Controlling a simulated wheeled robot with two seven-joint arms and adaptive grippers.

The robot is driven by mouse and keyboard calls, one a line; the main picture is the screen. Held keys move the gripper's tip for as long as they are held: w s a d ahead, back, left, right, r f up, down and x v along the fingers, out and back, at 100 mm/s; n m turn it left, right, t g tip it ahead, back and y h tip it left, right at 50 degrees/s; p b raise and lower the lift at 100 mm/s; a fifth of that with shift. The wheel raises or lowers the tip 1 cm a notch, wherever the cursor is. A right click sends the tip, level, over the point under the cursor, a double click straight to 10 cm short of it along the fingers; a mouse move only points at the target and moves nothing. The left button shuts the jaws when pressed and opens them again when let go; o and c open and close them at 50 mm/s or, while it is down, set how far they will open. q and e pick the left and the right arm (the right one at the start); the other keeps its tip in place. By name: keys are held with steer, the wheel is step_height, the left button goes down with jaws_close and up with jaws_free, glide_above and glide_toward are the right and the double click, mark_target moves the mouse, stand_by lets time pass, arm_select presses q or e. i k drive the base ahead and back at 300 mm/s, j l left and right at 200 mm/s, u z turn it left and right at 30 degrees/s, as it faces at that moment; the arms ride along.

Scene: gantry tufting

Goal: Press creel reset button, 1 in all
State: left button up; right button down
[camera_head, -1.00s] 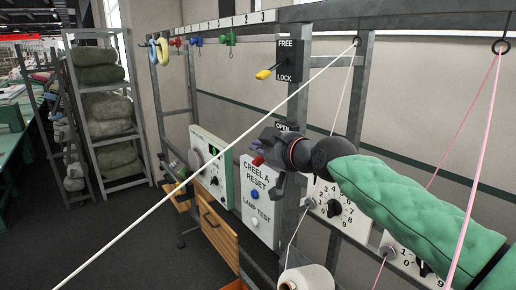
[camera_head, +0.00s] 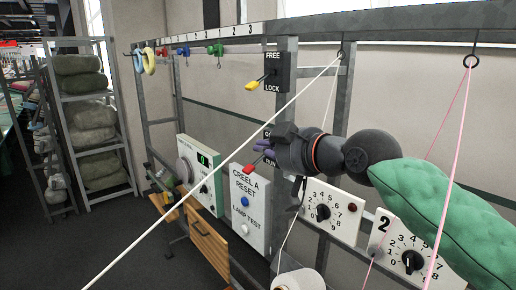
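The creel reset panel (camera_head: 262,207) is a white box marked CREEL A RESET and LAMP TEST, left of centre on the frame. Its blue button (camera_head: 244,202) sits under the word RESET, and a white button (camera_head: 245,229) sits lower down. Both are uncovered. My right gripper (camera_head: 266,147), dark with purplish parts at its tip, is above and right of the panel, apart from the blue button in the picture. It overlaps a switch box with a red lever (camera_head: 252,160); I cannot tell whether they touch, or whether the fingers are open. My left gripper is out of view.
A white yarn (camera_head: 200,190) runs diagonally across the view, just left of the panel. A FREE/LOCK switch (camera_head: 276,72) with a yellow lever is above. Numbered dial plates (camera_head: 342,210), a yarn cone (camera_head: 300,280) and pink yarns (camera_head: 450,185) are to the right.

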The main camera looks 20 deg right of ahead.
mark_target(244, 201)
steer(key=k+j, duration=0.3)
steer(key=k, duration=0.15)
steer(key=k+j, duration=0.3)
steer(key=k, duration=0.15)
